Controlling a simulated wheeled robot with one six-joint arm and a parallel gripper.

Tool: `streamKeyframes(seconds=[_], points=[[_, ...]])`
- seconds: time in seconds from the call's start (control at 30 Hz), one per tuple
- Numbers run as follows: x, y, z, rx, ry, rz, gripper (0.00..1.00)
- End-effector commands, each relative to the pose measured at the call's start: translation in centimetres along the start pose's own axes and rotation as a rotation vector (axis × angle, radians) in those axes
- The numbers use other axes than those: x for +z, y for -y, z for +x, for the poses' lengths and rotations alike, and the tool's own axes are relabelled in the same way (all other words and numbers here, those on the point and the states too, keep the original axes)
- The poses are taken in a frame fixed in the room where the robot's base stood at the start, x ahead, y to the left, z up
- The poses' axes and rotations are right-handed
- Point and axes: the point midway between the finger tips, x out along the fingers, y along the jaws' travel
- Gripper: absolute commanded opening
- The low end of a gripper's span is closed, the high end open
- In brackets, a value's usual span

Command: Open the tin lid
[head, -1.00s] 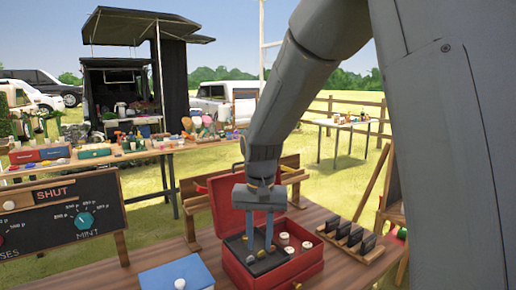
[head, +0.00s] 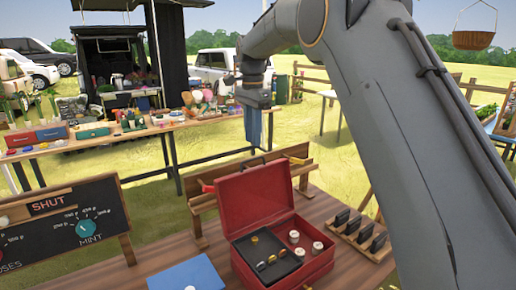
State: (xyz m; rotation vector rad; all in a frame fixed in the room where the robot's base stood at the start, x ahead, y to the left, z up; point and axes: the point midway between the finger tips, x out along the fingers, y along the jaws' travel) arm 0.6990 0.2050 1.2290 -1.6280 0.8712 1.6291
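The red tin (head: 318,262) stands on the wooden table near the bottom middle of the head view. Its red lid (head: 254,196) stands open, tilted up at the back, with a dark handle on its top edge. Inside are a black tray with small gold and dark pieces and several white round-topped pieces. I see nothing held.
A rack with black cards (head: 358,234) stands to the right. A wooden rail (head: 203,202) is behind the tin. A chalkboard (head: 62,224) marked SHUT with a teal dial is at left.

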Motion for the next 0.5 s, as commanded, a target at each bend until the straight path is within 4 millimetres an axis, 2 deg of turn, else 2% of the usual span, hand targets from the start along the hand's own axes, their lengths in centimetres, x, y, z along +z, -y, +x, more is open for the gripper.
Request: streamKeyframes(seconds=[0.3, 0.5], points=[[0.3, 0.0, 4.5, 0.002, 0.001, -0.005, 0.26], [0.2, 0.0, 6.0, 0.0, 0.0, -0.004, 0.26]])
